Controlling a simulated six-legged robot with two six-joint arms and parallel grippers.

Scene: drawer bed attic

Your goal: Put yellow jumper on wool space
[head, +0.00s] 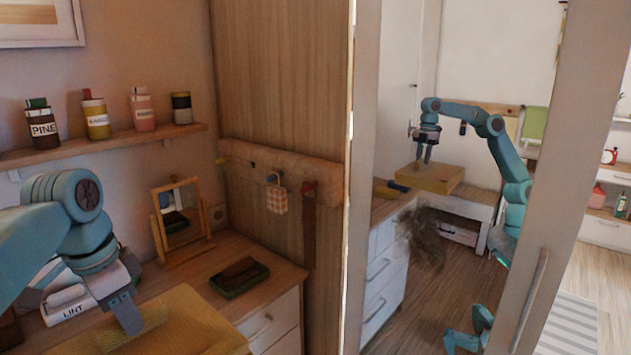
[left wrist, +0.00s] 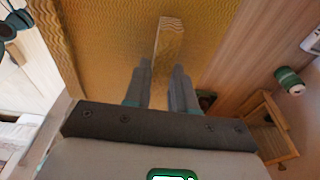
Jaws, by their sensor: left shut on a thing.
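The yellow jumper (head: 190,325) is a flat, folded block at the bottom left of the head view. My left gripper (head: 127,318) points down at its far left part and is shut on it. In the left wrist view, the jumper (left wrist: 215,35) fills the upper middle, and the fingers of my left gripper (left wrist: 163,75) come together at a raised fold. A mirror reflection on the right of the head view also shows an arm over the yellow block. No space marked wool can be made out. My right gripper is not in view.
A wooden dresser top (head: 215,267) carries a small standing mirror (head: 181,212), a dark tray with brushes (head: 239,276) and a box marked LINT (head: 68,305). Several tins stand on a wall shelf (head: 110,142). A tall mirrored door (head: 395,100) stands at the right.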

